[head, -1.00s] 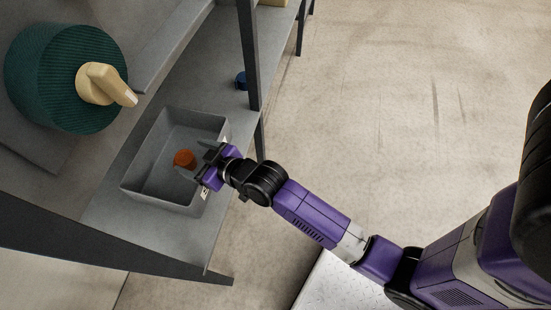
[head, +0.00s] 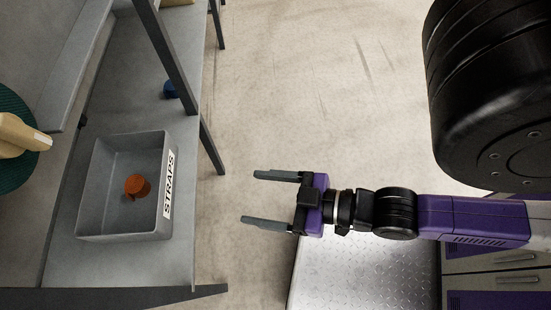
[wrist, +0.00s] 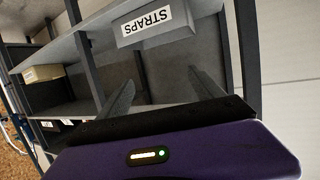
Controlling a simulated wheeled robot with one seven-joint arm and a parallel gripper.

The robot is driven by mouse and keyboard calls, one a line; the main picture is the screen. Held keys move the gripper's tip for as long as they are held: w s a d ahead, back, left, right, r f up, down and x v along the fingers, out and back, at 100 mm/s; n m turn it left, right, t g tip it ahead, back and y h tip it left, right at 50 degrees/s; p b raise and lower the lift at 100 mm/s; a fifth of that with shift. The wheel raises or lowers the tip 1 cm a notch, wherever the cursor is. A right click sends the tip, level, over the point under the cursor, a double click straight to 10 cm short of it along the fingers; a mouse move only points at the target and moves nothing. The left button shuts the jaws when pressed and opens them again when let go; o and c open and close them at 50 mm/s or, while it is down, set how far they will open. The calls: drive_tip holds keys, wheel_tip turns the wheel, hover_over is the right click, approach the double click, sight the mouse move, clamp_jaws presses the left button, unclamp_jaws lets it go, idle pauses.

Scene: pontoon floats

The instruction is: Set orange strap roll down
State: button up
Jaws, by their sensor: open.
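The orange strap roll (head: 138,186) lies inside a grey bin labelled STRAPS (head: 87,205) on the shelf, in the head view. It rests in the bin's middle, apart from my gripper. My gripper (head: 252,197) is open and empty, out to the right of the bin over the floor, its two fingers pointing toward the shelf. In the wrist view, the open fingers (wrist: 160,92) show below the bin's labelled front (wrist: 158,28). The strap roll is hidden in that view.
A dark upright post (head: 165,55) stands near the bin's far right side. A small blue object (head: 170,90) sits on the shelf beyond the bin. A green drum with a tan handle (head: 20,140) is at far left. The floor between gripper and shelf is clear.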

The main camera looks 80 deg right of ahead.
drive_tip(key=s+r, duration=0.1)
drive_tip(key=r, duration=0.1)
drive_tip(key=s+r, duration=0.2)
drive_tip(key=shift+a, duration=0.1)
wheel_tip(320, 180, up, 7)
drive_tip(key=p, duration=0.7)
idle(0.6)
